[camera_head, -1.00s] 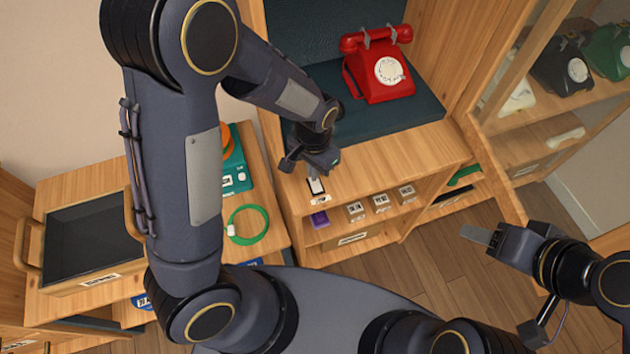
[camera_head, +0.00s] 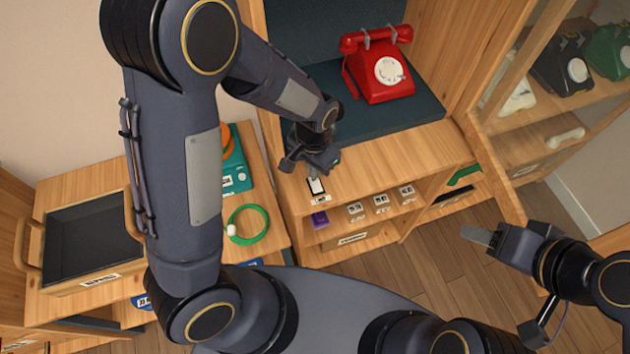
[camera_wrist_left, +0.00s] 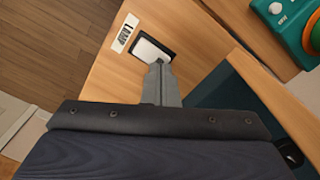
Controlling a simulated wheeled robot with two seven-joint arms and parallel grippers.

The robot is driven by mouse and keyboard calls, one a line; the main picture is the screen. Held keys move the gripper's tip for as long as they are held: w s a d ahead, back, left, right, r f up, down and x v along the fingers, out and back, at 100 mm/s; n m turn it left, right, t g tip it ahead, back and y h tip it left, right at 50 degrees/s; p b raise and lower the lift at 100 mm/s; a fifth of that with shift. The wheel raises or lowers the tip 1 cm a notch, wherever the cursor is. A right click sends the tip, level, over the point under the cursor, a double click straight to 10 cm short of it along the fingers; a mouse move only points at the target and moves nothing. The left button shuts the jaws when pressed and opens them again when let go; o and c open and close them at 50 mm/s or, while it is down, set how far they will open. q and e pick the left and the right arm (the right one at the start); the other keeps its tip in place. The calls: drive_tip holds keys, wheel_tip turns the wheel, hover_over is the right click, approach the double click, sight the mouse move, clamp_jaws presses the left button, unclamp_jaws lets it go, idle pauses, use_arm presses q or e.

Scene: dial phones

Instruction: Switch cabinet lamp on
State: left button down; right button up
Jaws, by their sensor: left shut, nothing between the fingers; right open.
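A lamp switch (camera_head: 317,187) with a white rocker in a dark frame sits on the wooden ledge of the cabinet, with a small white label (camera_head: 321,201) at its front. The switch also shows in the left wrist view (camera_wrist_left: 148,50), with the label (camera_wrist_left: 125,33) beside it. My left gripper (camera_head: 314,172) is shut and empty, its fingertips at the rear end of the switch. In the left wrist view the fingertips (camera_wrist_left: 158,66) overlap the rocker's edge; I cannot tell whether they press it. My right gripper (camera_head: 480,236) is open and empty over the floor.
A red dial phone (camera_head: 384,70) stands on the dark cabinet shelf behind the ledge. Below the ledge are small labelled blocks (camera_head: 381,205) and a purple item (camera_head: 319,219). A drawer box (camera_head: 70,285), teal device (camera_head: 237,180) and green ring (camera_head: 262,224) are left.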

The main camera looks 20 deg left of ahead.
use_arm(q)
drive_tip(key=shift+f+b, duration=0.8)
drive_tip(key=shift+f, duration=0.15)
idle(0.6)
drive_tip(key=shift+r, duration=0.15)
wheel_tip(320, 180, up, 7)
drive_tip(key=p, duration=0.5)
drive_tip(key=shift+p, duration=0.3)
idle(0.4)
drive_tip(key=s+a+r+n+t+h, duration=0.2)
drive_tip(key=s+a+r+n, duration=0.1)
drive_tip(key=s+r, duration=0.5)
drive_tip(key=s+a+r+n+t+h, duration=0.1)
drive_tip(key=s+a+r+n+t, duration=0.2)
drive_tip(key=s+a+r, duration=0.3)
wheel_tip(320, 180, up, 2)
drive_tip(key=shift+s+r+n+t+h, duration=0.15)
drive_tip(key=shift+s+n+t+h, duration=0.2)
drive_tip(key=shift+s, duration=0.75)
drive_tip(key=shift+a, duration=0.15)
